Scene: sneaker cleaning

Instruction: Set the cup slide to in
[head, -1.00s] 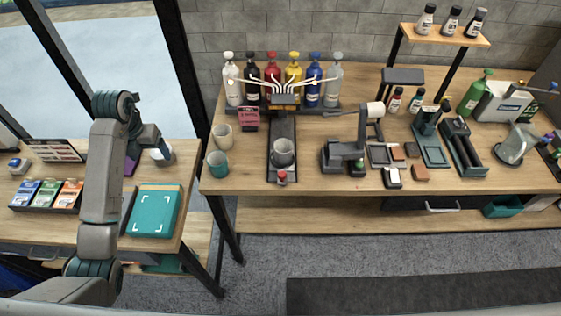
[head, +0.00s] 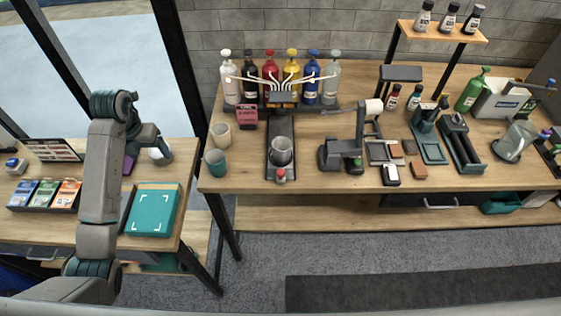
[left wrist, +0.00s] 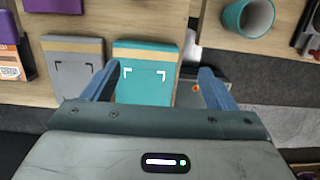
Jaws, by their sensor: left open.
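The cup slide (head: 281,171) is a dark track running front to back on the right-hand workbench. In the head view my left arm is over the left table, well left of the slide. My right gripper is out of view.
Several coloured bottles (head: 270,72) stand behind the slide. A beige cup (head: 221,134) and a teal cup (head: 216,162) stand left of it, beside a pink box (head: 248,117). A grey stand (head: 342,152) is to the right. A teal box (head: 154,210) lies on the left table.

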